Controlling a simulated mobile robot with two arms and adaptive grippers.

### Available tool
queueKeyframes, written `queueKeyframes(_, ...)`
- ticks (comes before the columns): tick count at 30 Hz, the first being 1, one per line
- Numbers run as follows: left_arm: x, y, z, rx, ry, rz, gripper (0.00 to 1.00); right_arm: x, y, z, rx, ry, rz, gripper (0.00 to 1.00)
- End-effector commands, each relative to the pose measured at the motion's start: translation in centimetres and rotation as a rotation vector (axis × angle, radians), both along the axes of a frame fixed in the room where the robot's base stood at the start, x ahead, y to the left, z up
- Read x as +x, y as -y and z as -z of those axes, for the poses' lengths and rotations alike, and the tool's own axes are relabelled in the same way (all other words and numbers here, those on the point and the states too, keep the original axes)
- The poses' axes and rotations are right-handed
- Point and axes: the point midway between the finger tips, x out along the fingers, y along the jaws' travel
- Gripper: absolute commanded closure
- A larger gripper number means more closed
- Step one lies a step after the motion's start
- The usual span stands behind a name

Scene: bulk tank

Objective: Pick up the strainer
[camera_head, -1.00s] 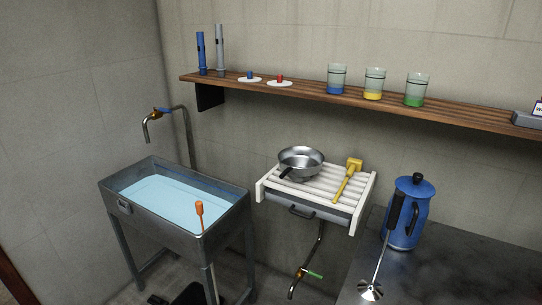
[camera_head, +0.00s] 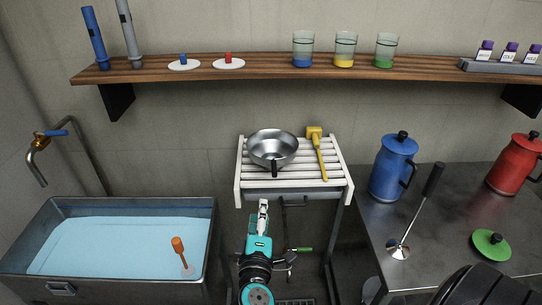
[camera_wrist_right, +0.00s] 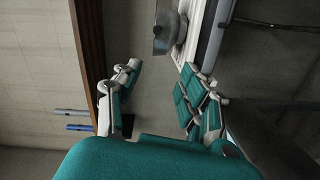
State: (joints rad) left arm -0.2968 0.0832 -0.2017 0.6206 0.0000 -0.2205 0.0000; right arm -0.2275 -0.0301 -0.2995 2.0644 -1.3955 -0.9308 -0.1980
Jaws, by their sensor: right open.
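The strainer, a round steel bowl (camera_head: 272,146) with a short black handle pointing toward me, sits on the left part of a white slatted rack (camera_head: 333,181). My right gripper (camera_head: 263,206) is just below and in front of the rack's front edge, pointing toward the strainer and apart from it. In the right wrist view the open fingers (camera_wrist_right: 158,85) have nothing between them. Part of the steel bowl (camera_wrist_right: 165,32) shows beyond them near the top, beside the pale rack (camera_wrist_right: 192,35). My left gripper is not in view.
A yellow-handled tool (camera_head: 319,155) lies on the rack, right of the strainer. A wooden shelf (camera_head: 270,69) with cups runs above. A water-filled sink (camera_head: 120,205) stands left. A dark table (camera_head: 450,205) with blue (camera_head: 393,170) and red jugs (camera_head: 513,165) stands right.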

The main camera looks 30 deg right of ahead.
Motion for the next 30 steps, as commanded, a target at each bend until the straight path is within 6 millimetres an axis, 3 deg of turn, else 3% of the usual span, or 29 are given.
queueKeyframes(4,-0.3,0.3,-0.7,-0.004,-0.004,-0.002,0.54,0.8,1.2,-1.6,-0.015,0.025,0.019,0.58)
queueKeyframes(18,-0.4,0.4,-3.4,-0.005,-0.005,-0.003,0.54,8.4,6.9,-1.2,-0.014,0.021,0.016,0.58)
queueKeyframes(26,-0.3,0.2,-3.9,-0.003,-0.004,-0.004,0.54,9.7,8.2,-1.0,-0.013,0.022,0.016,0.58)
queueKeyframes(30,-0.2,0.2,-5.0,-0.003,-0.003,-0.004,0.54,10.7,10.0,-0.8,-0.016,0.019,0.017,0.58)
